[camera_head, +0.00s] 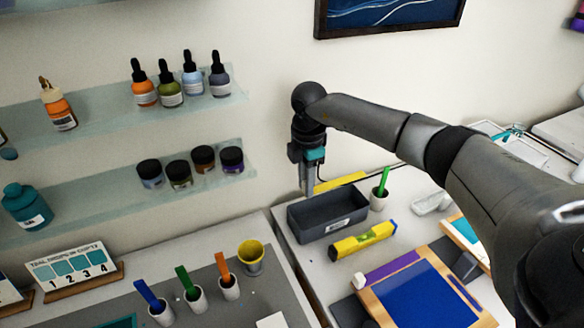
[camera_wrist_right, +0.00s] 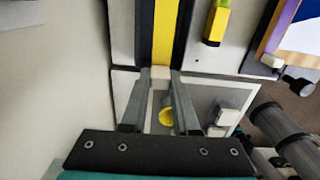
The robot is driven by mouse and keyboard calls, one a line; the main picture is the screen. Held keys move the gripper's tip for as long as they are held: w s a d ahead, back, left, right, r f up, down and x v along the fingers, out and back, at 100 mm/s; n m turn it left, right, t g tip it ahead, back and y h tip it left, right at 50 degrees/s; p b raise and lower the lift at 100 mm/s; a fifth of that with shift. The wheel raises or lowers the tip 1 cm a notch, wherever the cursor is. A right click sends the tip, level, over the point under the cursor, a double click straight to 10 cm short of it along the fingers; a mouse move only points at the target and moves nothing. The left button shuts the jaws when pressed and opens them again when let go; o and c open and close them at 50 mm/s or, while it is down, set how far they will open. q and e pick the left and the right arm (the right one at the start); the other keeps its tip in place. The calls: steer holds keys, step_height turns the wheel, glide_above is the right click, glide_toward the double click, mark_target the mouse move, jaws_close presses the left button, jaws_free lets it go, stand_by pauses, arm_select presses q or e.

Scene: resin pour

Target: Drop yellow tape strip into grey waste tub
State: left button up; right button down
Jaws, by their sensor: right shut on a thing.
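The yellow tape strip (camera_head: 342,182) is a flat bright band, roughly level near the wall, at the far side of the grey waste tub (camera_head: 322,228) in the head view. My right gripper (camera_head: 307,190) points down at the tub's far left and is shut on one end of the strip. In the right wrist view the strip (camera_wrist_right: 165,35) runs away from the fingertips (camera_wrist_right: 160,78), with the dark tub (camera_wrist_right: 145,35) showing on both sides of it. The strip appears above the tub. My left gripper is not in view.
A yellow level (camera_head: 363,242) lies in front of the tub. A white cup with a green stick (camera_head: 380,190) stands to its right. A yellow cup (camera_head: 251,258) is on the nearer bench. Glass shelves with bottles (camera_head: 145,92) are on the left wall.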

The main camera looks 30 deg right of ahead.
steer(key=shift+f+b, duration=0.5)
steer(key=shift+b, duration=0.05)
steer(key=shift+s+f+b, duration=0.1)
steer(key=shift+f+b, duration=0.25)
step_height(320, 180, down, 10)
steer(key=b, duration=0.7)
steer(key=shift+r, duration=0.1)
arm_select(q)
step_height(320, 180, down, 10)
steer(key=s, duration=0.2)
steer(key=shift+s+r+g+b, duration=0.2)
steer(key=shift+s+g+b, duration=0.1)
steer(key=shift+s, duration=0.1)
arm_select(e)
steer(key=shift+f, duration=0.7)
steer(key=shift+c, duration=0.3)
jaws_free()
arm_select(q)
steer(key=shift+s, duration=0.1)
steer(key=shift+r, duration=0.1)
arm_select(e)
steer(key=shift+r, duration=0.1)
